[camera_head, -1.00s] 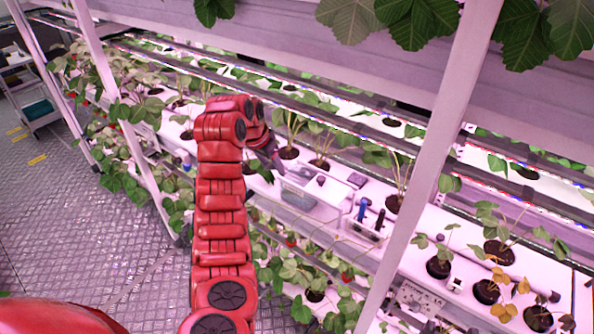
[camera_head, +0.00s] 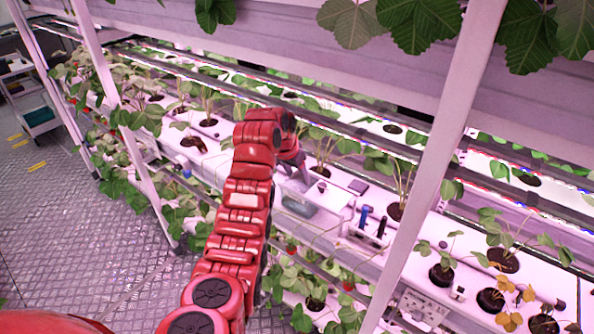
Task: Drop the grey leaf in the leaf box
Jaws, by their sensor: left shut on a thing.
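My left gripper (camera_head: 298,174) is small and dark grey at the end of my red arm, pointing down over the white shelf in the middle of the view. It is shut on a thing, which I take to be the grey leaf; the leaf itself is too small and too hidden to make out. A box with a grey, see-through front (camera_head: 299,206), which looks like the leaf box, stands just below the gripper. The gripper is above its back left part. My right gripper is not in view.
A rack holding blue-handled tools (camera_head: 363,215) and a small dark pad (camera_head: 358,187) lie right of the box. Potted strawberry plants (camera_head: 398,190) stand along the shelf. A slanted white post (camera_head: 432,155) crosses in front at the right. The aisle floor (camera_head: 100,230) is clear.

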